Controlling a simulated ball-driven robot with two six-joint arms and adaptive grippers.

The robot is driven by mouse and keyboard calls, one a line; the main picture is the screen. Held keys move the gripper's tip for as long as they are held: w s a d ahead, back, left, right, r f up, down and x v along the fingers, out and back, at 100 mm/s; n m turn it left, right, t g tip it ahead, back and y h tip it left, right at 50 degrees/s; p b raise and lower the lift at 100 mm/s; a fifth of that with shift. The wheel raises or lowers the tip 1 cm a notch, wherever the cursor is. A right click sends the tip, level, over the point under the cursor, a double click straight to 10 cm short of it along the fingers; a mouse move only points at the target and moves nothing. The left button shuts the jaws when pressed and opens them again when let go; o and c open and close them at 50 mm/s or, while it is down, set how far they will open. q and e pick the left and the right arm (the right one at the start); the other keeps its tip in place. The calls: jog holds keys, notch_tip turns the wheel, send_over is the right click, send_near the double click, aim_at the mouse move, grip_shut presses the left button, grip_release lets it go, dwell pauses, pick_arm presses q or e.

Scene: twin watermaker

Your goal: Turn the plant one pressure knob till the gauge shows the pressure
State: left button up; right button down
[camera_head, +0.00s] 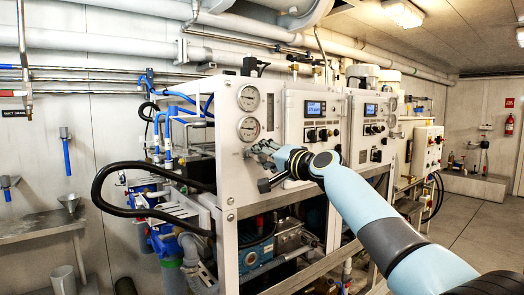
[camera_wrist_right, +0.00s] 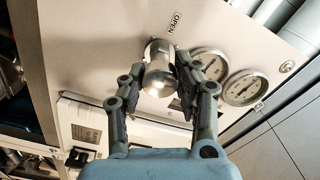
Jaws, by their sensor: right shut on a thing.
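My right gripper (camera_head: 264,150) reaches the white panel (camera_head: 228,160) of the near plant, just below its two gauges. In the right wrist view my right gripper (camera_wrist_right: 160,82) has one finger on each side of a shiny metal knob (camera_wrist_right: 157,66) and is shut on it. An "OPEN" label (camera_wrist_right: 175,22) sits beside the knob. The upper gauge (camera_head: 249,98) and lower gauge (camera_head: 249,129) are round with white dials. Both also show in the right wrist view, the near one (camera_wrist_right: 210,64) partly behind a finger. Their readings are too small to tell. The gripper hides the knob in the head view.
A control box with a blue display (camera_head: 315,107) is right of the gauges. A second similar plant (camera_head: 374,130) stands farther right. A black hose (camera_head: 105,180) loops at the left, near a metal bench (camera_head: 38,228). Open floor (camera_head: 465,225) lies at the right.

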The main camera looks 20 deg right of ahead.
jog(key=m+p, duration=0.1)
jog(key=m, duration=0.2)
jog(key=shift+m+p, duration=0.3)
jog(key=shift+p, duration=0.05)
jog(key=shift+f+m+p, duration=0.15)
jog(key=shift+m+p, duration=0.55)
jog(key=shift+m, duration=0.9)
jog(key=c, duration=0.9)
grip_release()
jog(key=v, duration=1.2)
